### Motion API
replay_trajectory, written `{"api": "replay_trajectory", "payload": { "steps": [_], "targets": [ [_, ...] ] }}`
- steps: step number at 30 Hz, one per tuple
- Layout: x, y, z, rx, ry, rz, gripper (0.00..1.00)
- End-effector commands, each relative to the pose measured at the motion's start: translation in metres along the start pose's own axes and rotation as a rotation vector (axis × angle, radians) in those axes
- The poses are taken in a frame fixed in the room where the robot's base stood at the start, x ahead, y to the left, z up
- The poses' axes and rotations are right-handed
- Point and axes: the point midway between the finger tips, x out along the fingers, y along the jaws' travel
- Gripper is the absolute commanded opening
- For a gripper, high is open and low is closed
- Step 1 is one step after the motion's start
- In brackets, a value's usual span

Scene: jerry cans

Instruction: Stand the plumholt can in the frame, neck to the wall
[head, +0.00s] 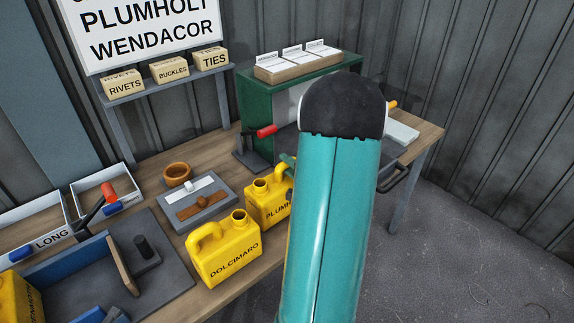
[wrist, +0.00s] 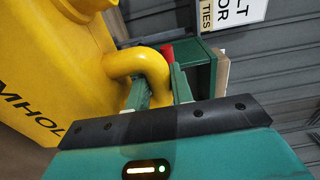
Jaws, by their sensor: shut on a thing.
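The plumholt can (head: 265,205) is yellow and upright at the right part of the bench, its neck to the left and its handle to the right. I cannot tell whether its base touches the bench. In the wrist view the can (wrist: 50,60) fills the left side, and my gripper (wrist: 160,92) is shut on its handle. A blue-walled holder with a wooden slat (head: 122,265) stands on a dark plate at the left; I cannot tell if this is the frame.
The dolcimaro can (head: 225,262) stands close left of the plumholt can. Another yellow can (head: 15,298) is at the far left. A grey block with strips (head: 198,200), a wooden ring (head: 177,174) and a red-handled clamp (head: 258,140) lie behind.

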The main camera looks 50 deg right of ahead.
Motion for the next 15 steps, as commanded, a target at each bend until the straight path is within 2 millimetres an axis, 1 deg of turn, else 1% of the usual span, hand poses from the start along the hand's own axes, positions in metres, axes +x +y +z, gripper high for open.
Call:
{"api": "replay_trajectory", "payload": {
  "steps": [11,12,14,15],
  "targets": [
    [0.0020,0.0036,-0.0004,0.000,0.001,-0.001,0.00],
    [0.0020,0.0035,-0.0004,-0.001,0.001,-0.001,0.29],
    [0.0019,0.0033,-0.0003,-0.001,0.001,-0.001,0.41],
    [0.0019,0.0033,-0.0003,-0.001,0.001,-0.001,0.45]
  ]
}}
